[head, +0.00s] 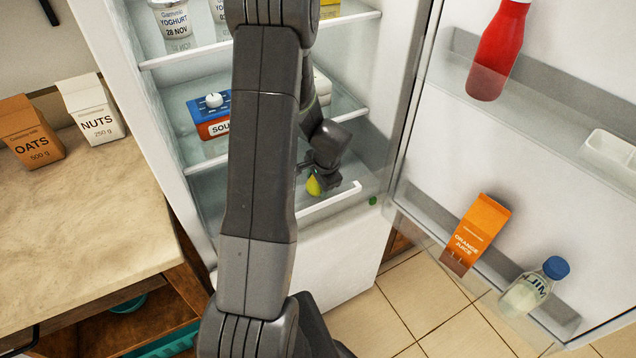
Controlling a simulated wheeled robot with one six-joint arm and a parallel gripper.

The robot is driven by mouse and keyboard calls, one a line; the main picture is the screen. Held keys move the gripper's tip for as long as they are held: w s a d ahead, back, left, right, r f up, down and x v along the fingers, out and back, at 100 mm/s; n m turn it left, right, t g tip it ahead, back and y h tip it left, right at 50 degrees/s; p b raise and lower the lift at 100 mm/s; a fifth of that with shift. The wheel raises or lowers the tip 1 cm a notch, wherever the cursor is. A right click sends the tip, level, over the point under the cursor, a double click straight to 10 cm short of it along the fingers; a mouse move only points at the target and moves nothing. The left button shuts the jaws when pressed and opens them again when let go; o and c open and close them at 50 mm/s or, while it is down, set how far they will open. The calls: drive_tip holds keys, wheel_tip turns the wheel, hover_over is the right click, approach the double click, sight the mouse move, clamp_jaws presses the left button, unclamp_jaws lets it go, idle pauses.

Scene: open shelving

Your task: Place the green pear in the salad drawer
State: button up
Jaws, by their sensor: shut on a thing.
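The green pear (313,187), yellow-green here, is in my gripper (321,182), which is shut on it inside the open fridge. Part of the pear is hidden by the gripper. The pear is low in the fridge, just behind and above a white front edge (335,202) at the bottom, which looks like the rim of the salad drawer. My arm covers the left part of this area, so the drawer's inside is mostly hidden. I cannot tell whether the pear touches anything below it.
Yoghurt (173,22) stands higher. The open door at right holds a red bottle (498,50), orange juice (476,234) and a milk bottle (535,288). A counter (90,220) is at left.

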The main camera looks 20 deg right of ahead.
drive_tip(key=shift+f, duration=0.2)
drive_tip(key=o, duration=1.1)
drive_tip(key=shift+r, duration=0.1)
drive_tip(key=shift+s+r, duration=0.1)
drive_tip(key=shift+r, duration=0.5)
drive_tip(key=v, duration=1.1)
drive_tip(key=shift+s, duration=0.1)
